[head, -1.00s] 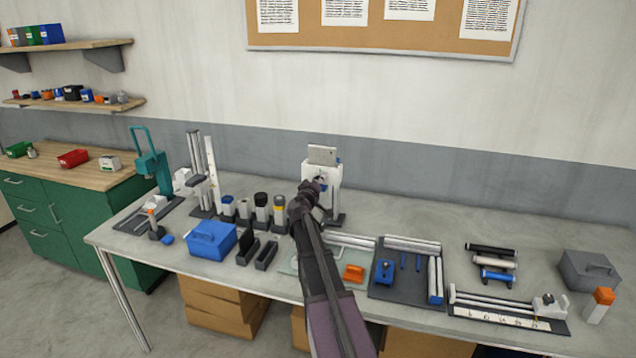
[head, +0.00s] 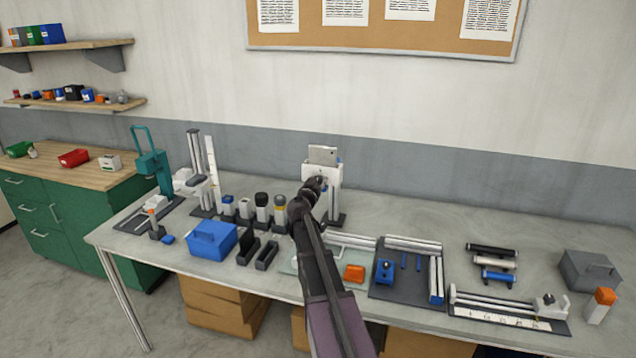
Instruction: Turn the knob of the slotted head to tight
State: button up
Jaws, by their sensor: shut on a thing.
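The slotted head (head: 335,172) is a white upright unit with a grey plate (head: 322,154) at its top, on a dark base near the back middle of the bench. My gripper (head: 318,184) is at its front face, shut on what appears to be the knob. My gripper and wrist hide most of the knob and the lower left of the unit. The knob's setting cannot be read.
The bench (head: 520,220) is clear behind and right of the unit. Left of my arm stand several capped containers (head: 262,205) and a blue box (head: 210,240). A dark tray (head: 405,285) with rods lies to the right, near an orange block (head: 354,273).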

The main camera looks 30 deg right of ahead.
jog(key=shift+w+d+m, duration=0.1)
jog(key=shift+m, duration=0.7)
jog(key=o, duration=1.2)
jog(key=shift+c, duration=0.2)
jog(key=v, duration=1.2)
